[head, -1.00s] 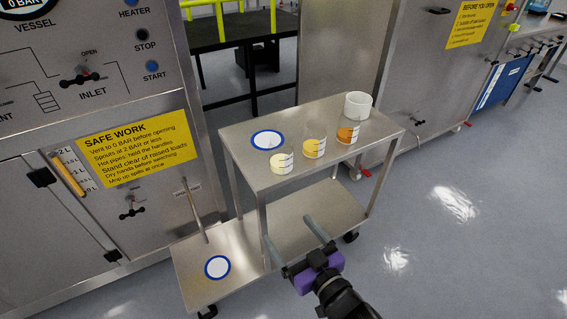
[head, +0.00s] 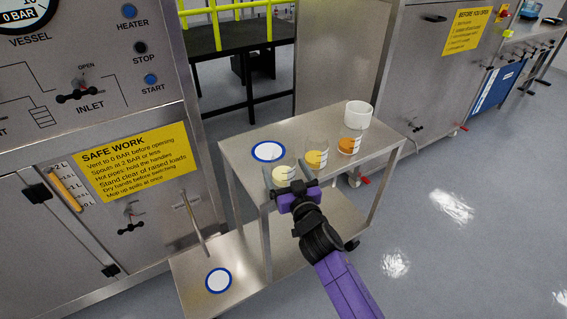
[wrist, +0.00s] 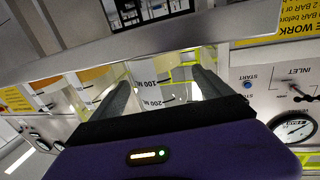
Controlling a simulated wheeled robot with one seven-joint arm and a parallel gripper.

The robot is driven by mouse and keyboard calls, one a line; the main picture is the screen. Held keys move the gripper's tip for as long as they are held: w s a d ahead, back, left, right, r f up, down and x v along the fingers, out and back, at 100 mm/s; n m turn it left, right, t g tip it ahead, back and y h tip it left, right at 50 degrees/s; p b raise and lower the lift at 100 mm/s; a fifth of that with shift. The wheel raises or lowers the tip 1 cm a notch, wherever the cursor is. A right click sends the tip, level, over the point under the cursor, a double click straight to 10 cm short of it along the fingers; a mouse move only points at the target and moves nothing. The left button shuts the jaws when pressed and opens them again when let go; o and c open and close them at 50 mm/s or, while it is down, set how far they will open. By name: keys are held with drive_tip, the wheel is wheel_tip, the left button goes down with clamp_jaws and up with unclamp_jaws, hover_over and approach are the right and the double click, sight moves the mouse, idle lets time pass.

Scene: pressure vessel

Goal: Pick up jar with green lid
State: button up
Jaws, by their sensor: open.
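I see no jar with a green lid that I can make out in either view. My gripper (head: 287,170) is open at the front edge of the cart top, with its fingers pointing at a clear beaker of pale yellow liquid (head: 284,176). In the wrist view, a clear beaker with 100 ML marks (wrist: 158,88) shows between the open fingers (wrist: 163,85). I cannot tell if the fingers touch it. Nothing is gripped.
The steel cart (head: 235,150) also carries a blue-ringed white disc (head: 268,151) and a white round container (head: 358,114). The steel control panel (head: 90,110) stands left. Clear floor (head: 470,240) lies to the right.

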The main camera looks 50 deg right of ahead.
drive_tip(key=shift+x, duration=0.95)
drive_tip(key=c, duration=1.5)
drive_tip(key=shift+c, duration=0.2)
drive_tip(key=shift+r, duration=0.1)
